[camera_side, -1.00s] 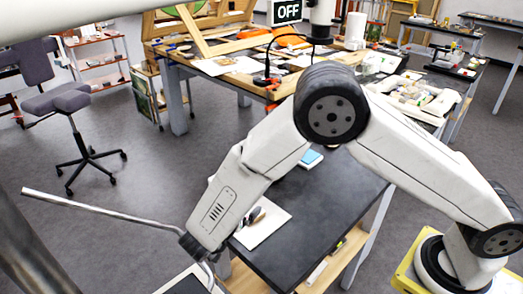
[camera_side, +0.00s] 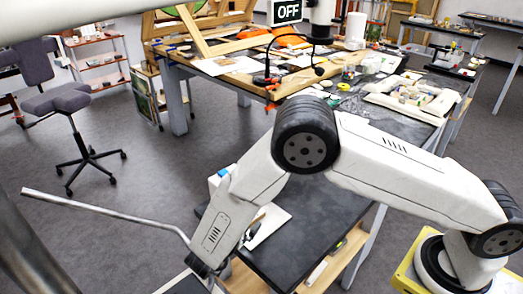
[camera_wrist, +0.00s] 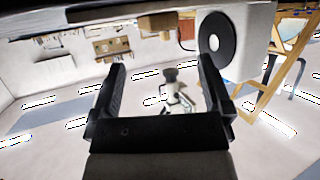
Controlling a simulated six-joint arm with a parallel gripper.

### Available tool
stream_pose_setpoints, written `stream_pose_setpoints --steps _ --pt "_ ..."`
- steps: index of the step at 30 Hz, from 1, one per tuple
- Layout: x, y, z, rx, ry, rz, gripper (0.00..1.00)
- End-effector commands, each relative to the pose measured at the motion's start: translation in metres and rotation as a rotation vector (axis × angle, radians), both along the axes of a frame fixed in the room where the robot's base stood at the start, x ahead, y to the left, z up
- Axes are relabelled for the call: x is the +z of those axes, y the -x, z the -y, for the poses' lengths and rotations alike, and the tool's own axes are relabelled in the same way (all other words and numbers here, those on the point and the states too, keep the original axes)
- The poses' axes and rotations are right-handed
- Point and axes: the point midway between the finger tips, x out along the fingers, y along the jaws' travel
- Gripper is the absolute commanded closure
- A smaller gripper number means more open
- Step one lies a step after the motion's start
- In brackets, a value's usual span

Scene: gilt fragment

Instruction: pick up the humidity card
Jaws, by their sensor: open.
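I cannot pick out the humidity card for certain in either view. In the side view, a white sheet (camera_side: 272,222) lies on the dark bench (camera_side: 310,225), partly behind my arm. A small dark item (camera_side: 256,225) lies on the sheet, too small to name. A small blue-topped white item (camera_side: 215,184) shows at the bench's far left edge, partly covered by my arm. My gripper (camera_wrist: 160,72) is open and empty in the wrist view, facing the room and away from the bench top. In the side view its end is cut off at the bottom edge.
A metal rod (camera_side: 105,208) crosses the lower left. A wooden-framed table (camera_side: 225,68) with tools and papers stands behind, and a stool (camera_side: 75,110) at the left. A white tray (camera_side: 415,103) of small items sits at the back right. The bench's front middle is clear.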

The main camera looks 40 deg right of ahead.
Motion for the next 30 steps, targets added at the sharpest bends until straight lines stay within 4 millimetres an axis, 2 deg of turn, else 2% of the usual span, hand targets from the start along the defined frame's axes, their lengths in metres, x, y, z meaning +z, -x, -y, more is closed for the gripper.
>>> stream_pose_setpoints --steps 5,10,21,30 --pt "-0.002 0.0 0.0 0.0 0.0 0.0 0.0" --pt "-0.014 0.001 0.0 -0.001 0.001 -0.001 0.0" --pt "-0.029 -0.016 0.039 -0.002 0.0 -0.001 0.0" --pt "-0.031 -0.017 0.043 0.0 0.0 0.001 0.0"
